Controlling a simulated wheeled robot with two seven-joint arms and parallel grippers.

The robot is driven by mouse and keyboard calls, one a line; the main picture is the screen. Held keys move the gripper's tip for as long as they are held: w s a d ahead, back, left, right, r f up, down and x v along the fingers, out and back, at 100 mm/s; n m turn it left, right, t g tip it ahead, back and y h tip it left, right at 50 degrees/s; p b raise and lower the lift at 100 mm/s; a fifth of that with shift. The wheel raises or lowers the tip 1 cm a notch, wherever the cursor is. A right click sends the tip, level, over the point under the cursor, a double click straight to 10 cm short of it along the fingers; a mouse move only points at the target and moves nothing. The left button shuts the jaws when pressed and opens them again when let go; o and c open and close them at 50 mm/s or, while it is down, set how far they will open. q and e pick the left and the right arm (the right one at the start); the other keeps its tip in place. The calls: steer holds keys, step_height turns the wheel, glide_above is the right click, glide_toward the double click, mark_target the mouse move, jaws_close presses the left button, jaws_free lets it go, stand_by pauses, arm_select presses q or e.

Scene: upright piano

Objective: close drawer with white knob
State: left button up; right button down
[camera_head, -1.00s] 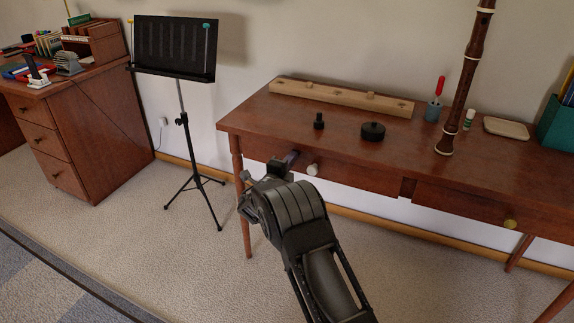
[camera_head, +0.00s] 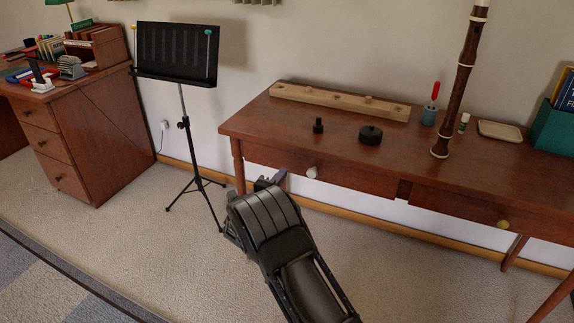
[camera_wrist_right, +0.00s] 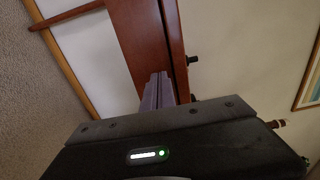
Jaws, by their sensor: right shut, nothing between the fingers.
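The drawer with the white knob (camera_head: 345,177) is at the left of the wooden table's front. Its front looks about flush with the table front, though a small gap is hard to tell. The white knob (camera_head: 311,172) sticks out from it. My right gripper (camera_head: 278,178) is just left of the knob and slightly below it, apart from the knob, and is shut and empty. In the right wrist view its fingers (camera_wrist_right: 158,90) lie together close to the reddish wooden table front (camera_wrist_right: 145,45). My left gripper is in no view.
A second drawer with a yellow knob (camera_head: 503,223) is on the right. The tabletop holds a wooden strip (camera_head: 330,101), a black round piece (camera_head: 370,135) and a dark woodwind instrument (camera_head: 460,90). A music stand (camera_head: 176,55) stands left of the table on open carpet.

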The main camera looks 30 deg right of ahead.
steer(key=v, duration=0.5)
steer(key=shift+s+a, duration=0.2)
steer(key=shift+s, duration=0.05)
